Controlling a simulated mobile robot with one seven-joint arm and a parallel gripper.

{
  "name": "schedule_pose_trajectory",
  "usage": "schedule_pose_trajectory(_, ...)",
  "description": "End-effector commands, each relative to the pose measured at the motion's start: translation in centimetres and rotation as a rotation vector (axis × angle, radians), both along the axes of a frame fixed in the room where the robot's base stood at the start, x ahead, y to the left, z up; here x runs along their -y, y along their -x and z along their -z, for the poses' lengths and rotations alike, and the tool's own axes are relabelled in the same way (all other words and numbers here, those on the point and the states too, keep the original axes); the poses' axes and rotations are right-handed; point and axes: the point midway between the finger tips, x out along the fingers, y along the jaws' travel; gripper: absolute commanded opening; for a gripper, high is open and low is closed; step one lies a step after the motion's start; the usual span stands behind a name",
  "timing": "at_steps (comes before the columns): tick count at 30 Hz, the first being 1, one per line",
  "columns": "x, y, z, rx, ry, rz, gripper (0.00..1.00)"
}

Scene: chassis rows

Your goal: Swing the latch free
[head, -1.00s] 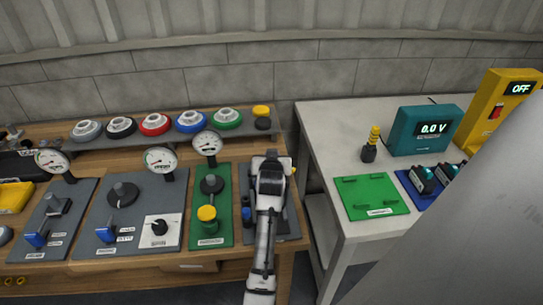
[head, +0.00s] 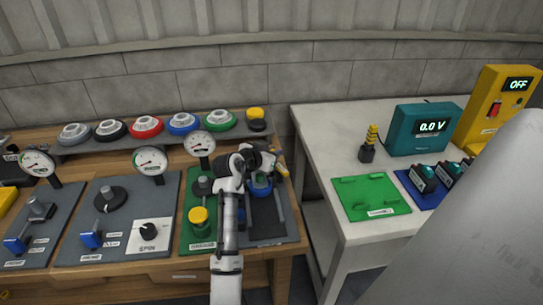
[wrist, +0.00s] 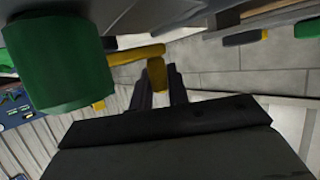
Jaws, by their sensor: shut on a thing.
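My gripper (head: 270,163) is at the far right part of the wooden bench, over a dark grey panel (head: 270,228), in the head view. A small yellow piece (head: 282,170), which looks like the latch handle, shows at its right side. In the wrist view the two dark fingers of my gripper (wrist: 158,88) are shut on a yellow handle (wrist: 157,74). A longer yellow bar (wrist: 135,54) lies just beyond it, and I cannot tell whether they are joined. My gripper and wrist hide most of the latch in the head view.
A blue knob (head: 261,188) is on the same panel, beside my wrist. A green panel (head: 190,238) with a yellow-capped knob (head: 199,216) is to the left. A green cylinder (wrist: 55,60) is close in the wrist view. A pale table (head: 345,225) stands at right, across a gap.

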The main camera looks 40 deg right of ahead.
Motion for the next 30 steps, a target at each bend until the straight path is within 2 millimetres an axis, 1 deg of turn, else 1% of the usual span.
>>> schedule_pose_trajectory(12, 0.0, 0.0, 0.1, -0.002, -0.003, 0.006, 0.0)
schedule_pose_trajectory(13, 0.0, 0.0, 0.1, -0.002, -0.004, 0.006, 0.19)
schedule_pose_trajectory(17, 0.0, 0.0, 0.1, -0.002, -0.003, 0.006, 0.36)
schedule_pose_trajectory(18, 0.0, 0.0, 0.1, -0.002, -0.003, 0.006, 0.39)
schedule_pose_trajectory(26, 0.0, 0.0, 0.0, -0.001, -0.001, 0.005, 0.39)
schedule_pose_trajectory(30, -1.0, 0.2, -0.3, 0.001, 0.001, 0.004, 0.39)
